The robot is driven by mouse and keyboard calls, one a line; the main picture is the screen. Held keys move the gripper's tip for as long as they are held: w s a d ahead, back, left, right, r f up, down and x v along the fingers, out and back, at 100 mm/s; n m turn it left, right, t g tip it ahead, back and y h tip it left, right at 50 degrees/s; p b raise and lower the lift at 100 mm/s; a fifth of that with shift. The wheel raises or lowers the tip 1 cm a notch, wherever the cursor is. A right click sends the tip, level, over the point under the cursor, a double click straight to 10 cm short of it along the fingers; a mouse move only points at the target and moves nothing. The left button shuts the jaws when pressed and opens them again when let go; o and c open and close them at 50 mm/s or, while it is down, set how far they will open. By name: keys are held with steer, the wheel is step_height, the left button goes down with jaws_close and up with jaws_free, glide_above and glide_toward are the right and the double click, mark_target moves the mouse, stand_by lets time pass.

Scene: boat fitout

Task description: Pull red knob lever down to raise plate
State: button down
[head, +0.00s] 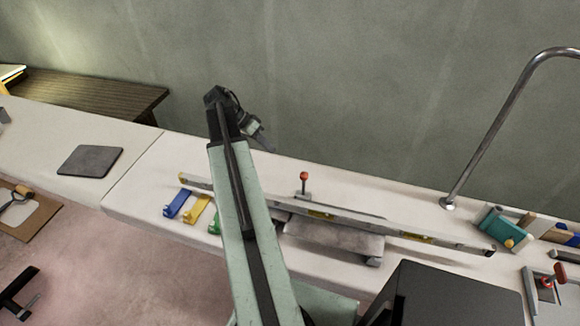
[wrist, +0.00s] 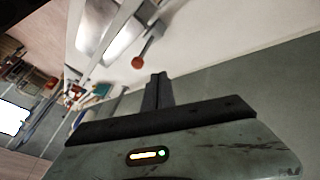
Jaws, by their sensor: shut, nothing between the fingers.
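The red knob lever (head: 304,177) stands upright on the white counter, close behind a long spirit level (head: 405,235). In the wrist view the red knob (wrist: 138,63) shows up and left of my fingertips, apart from them. My gripper (head: 268,146) is raised above the back of the counter, to the left of the lever and near the wall. In the wrist view its fingers (wrist: 157,82) are shut together and empty. A grey plate (head: 335,238) lies in front of the level; my arm covers the area at its left.
Blue (head: 177,204) and yellow (head: 197,209) clips lie left of my arm. A bent metal rail (head: 482,148) rises at the right, beside a teal block (head: 503,231). Another red-knobbed tool (head: 559,274) is at far right. A dark pad (head: 90,161) lies left.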

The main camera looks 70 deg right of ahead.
steer(key=b, duration=0.8)
glide_toward(304, 185)
steer(key=w+d+f, duration=0.2)
steer(key=w+d, duration=0.1)
steer(key=d, duration=0.1)
steer(key=shift+s+a+r, duration=0.1)
steer(key=shift+s+a, duration=0.15)
steer(key=shift+s, duration=0.8)
steer(key=shift+s+a+r, duration=0.1)
steer(key=shift+s+a, duration=0.15)
steer(key=shift+s, duration=0.8)
steer(key=shift+a+r+p, duration=0.1)
steer(key=shift+p, duration=0.4)
